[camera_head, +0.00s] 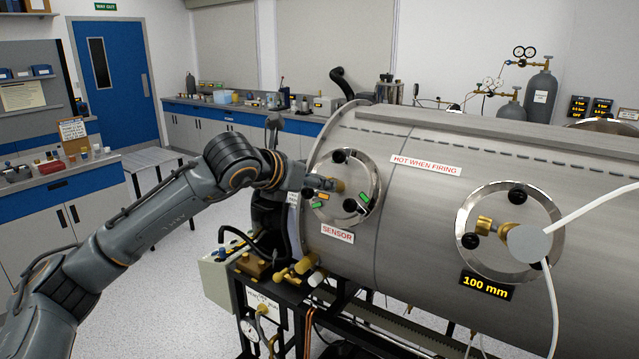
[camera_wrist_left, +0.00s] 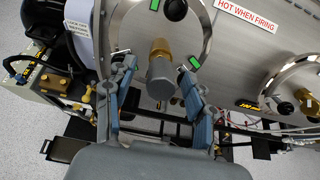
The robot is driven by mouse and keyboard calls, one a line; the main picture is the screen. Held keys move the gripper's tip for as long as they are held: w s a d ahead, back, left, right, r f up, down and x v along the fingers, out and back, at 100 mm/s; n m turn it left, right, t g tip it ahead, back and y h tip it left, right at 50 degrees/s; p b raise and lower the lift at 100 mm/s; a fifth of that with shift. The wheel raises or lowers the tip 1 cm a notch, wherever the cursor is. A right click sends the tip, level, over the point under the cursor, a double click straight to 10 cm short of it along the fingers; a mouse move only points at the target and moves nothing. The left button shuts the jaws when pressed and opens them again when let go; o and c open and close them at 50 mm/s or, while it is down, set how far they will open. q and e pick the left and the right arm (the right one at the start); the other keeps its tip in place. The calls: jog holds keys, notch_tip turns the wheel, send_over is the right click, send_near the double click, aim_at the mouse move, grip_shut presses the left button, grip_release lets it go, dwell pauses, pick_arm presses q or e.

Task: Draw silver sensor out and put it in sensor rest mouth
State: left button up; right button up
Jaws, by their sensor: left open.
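The silver sensor (camera_wrist_left: 160,78) is a grey cylinder on a brass fitting (camera_wrist_left: 160,47) in the round port of the steel chamber, above the SENSOR label (camera_head: 338,233). In the head view, the sensor (camera_head: 323,183) is partly covered by my left wrist. My left gripper (camera_wrist_left: 157,72) is open, with one finger on each side of the sensor and visible gaps between. Brass holders (camera_head: 295,269) stand on the black frame below the port; I cannot tell which one is the sensor rest. My right gripper is not in view.
The large chamber (camera_head: 420,210) fills the right side and carries a HOT WHEN FIRING label. A second port (camera_head: 510,240) with a brass fitting and a grey disc with white rods is at the right. Open floor (camera_head: 160,290) lies at the left, before the benches.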

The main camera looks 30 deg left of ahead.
pick_arm(q)
grip_shut()
jog(key=shift+s+r+b, duration=0.3)
jog(key=shift+s+b, duration=0.1)
jog(key=shift+s, duration=0.15)
dwell(0.4)
jog(key=c, duration=0.8)
grip_release()
jog(key=shift+c, duration=0.2)
grip_shut()
jog(key=shift+b+v, duration=0.55)
jog(key=shift+v, duration=2.1)
jog(key=shift+f, duration=0.1)
